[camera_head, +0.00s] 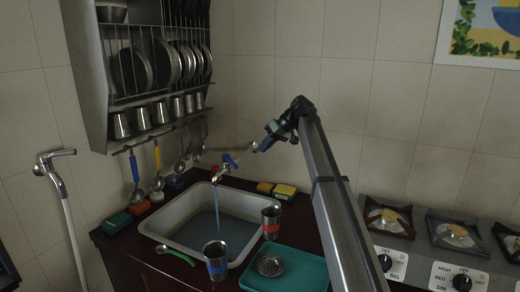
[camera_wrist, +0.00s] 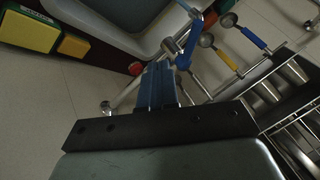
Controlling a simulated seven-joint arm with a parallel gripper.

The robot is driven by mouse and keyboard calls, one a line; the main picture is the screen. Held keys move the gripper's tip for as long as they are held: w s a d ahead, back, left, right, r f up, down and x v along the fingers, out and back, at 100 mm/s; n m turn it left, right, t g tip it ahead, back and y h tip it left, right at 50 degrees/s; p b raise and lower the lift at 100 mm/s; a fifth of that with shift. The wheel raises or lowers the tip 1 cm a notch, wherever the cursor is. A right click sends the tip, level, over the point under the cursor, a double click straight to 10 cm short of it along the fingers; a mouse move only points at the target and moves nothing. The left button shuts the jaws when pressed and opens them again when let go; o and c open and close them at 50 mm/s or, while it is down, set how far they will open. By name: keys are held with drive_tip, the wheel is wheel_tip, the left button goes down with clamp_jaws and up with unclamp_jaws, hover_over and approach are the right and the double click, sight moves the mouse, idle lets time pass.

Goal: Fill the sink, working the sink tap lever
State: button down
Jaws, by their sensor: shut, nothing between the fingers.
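The sink (camera_head: 165,212) is a metal basin set in a dark red counter, with bluish water in it. The sink tap (camera_head: 221,174) is on the wall above its back right side, and a thin blue stream falls from the spout into the basin. The blue tap lever (camera_head: 229,160) also shows in the wrist view (camera_wrist: 188,48), just beyond my fingers. My gripper (camera_head: 264,145) is right of the lever in the head view, shut and empty; its blue fingers show in the wrist view (camera_wrist: 155,82). I cannot tell whether they touch the lever.
Two cups, one a red-banded cup (camera_head: 271,222), stand by the sink's front right, beside a teal tray (camera_head: 290,266). Yellow and green sponges (camera_head: 284,191) lie behind. A dish rack (camera_head: 150,65) with hanging ladles is at left; a stove (camera_head: 440,235) is at right.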

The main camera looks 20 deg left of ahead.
drive_tip(key=s+a+f, duration=0.4)
drive_tip(key=a+f, duration=0.1)
drive_tip(key=a, duration=0.2)
drive_tip(key=shift+s+a+f, duration=0.25)
drive_tip(key=shift+s, duration=0.1)
idle(0.4)
drive_tip(key=shift+s+m+t, duration=0.15)
drive_tip(key=shift+m+t, duration=0.15)
drive_tip(key=shift+m, duration=0.1)
